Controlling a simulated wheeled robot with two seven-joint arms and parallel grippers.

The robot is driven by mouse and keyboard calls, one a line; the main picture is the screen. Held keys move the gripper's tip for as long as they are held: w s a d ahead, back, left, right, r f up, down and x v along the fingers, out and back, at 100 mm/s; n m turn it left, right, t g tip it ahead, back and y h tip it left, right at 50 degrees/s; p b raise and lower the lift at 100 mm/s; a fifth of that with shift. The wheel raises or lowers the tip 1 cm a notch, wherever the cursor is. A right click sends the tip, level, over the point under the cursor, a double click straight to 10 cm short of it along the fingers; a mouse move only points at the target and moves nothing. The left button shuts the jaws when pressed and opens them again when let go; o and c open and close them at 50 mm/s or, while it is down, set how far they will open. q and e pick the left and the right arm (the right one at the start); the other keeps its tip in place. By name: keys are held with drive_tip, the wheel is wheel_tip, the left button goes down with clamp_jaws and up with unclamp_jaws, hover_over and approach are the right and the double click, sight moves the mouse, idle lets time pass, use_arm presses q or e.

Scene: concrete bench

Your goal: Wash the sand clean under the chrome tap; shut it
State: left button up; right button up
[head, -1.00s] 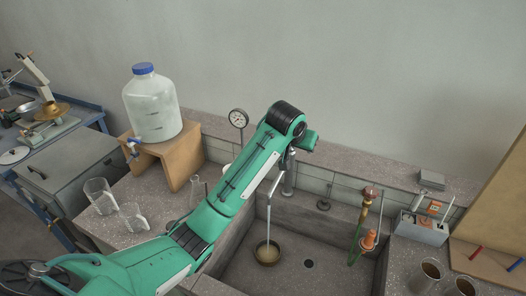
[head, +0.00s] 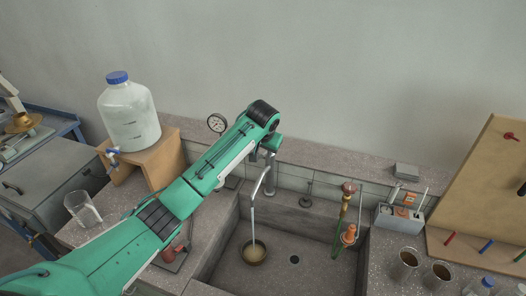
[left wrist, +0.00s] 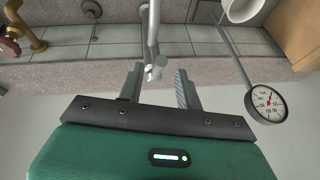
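The chrome tap (head: 262,178) stands at the sink's back edge, and a stream of water runs from its spout. The stream falls into a round bowl (head: 244,256) with pale tan contents on the sink floor. My left gripper (left wrist: 158,84) is open at the tap. In the left wrist view, the tap's chrome end (left wrist: 155,70) lies between its two fingers, with gaps visible on both sides. In the head view my left arm largely hides this gripper and the tap's top. My right gripper is not in view.
The grey sink (head: 310,276) has a dark drain. A brass tap with a green hose (head: 345,215) stands right of the stream.

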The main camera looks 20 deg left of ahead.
use_arm(q)
drive_tip(key=shift+p+x, duration=0.45)
drive_tip(key=shift+x, duration=1.8)
clamp_jaws()
